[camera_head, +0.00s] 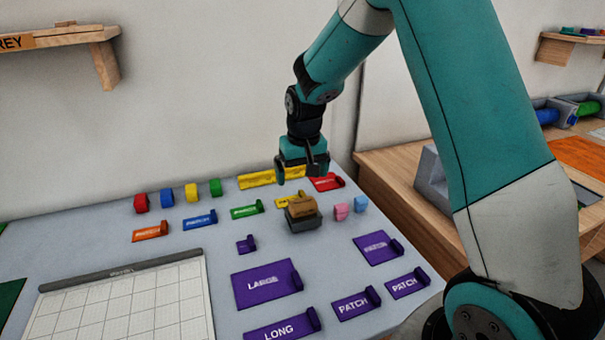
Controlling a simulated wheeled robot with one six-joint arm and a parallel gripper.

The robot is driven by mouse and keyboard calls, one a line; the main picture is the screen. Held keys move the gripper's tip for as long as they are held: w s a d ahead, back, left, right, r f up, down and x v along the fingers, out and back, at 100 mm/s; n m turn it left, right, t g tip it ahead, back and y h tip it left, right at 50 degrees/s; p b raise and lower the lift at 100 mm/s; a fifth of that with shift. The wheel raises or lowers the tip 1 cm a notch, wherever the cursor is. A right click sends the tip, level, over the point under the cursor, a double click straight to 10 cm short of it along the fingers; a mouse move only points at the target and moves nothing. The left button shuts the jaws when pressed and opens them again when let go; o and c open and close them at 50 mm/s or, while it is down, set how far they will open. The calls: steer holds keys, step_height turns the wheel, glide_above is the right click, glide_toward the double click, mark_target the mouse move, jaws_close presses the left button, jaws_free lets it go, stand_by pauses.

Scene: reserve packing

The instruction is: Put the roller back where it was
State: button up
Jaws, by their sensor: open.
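My gripper (298,174) is open and points down above the back right part of the grey table. No object shows between its fingers. Just below and in front of it, a brown block-like piece (301,206) sits on a dark grey base (304,223); I cannot tell if this is the roller. Small red (141,203), blue (166,197), yellow (191,193) and green (215,187) rounded pieces stand in a row at the back left. On the side table at right, a green cylinder (589,108) and a blue cylinder (547,117) lie in grey holders.
Purple labelled holders such as LARGE (262,288) and LONG (282,331) fill the front right. A gridded white board (120,305) lies front left. Pink (341,211) and light blue (361,204) pieces stand right of the dark base. Wall shelves (60,36) hang above.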

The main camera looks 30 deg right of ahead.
steer(key=s+a+r+n+y, duration=0.2)
steer(key=s+a+r+n, duration=0.1)
steer(key=s+a+r, duration=0.6)
steer(key=s+a+r+n+y, duration=0.1)
steer(key=s+a+n, duration=0.2)
steer(key=s, duration=0.7)
steer(key=s+a+r+n+g+y, duration=0.1)
steer(key=s+a+r+n, duration=0.1)
steer(key=s+a, duration=0.4)
steer(key=s+n, duration=0.1)
steer(key=s, duration=0.3)
steer(key=shift+a+r, duration=0.15)
steer(key=shift+a, duration=0.2)
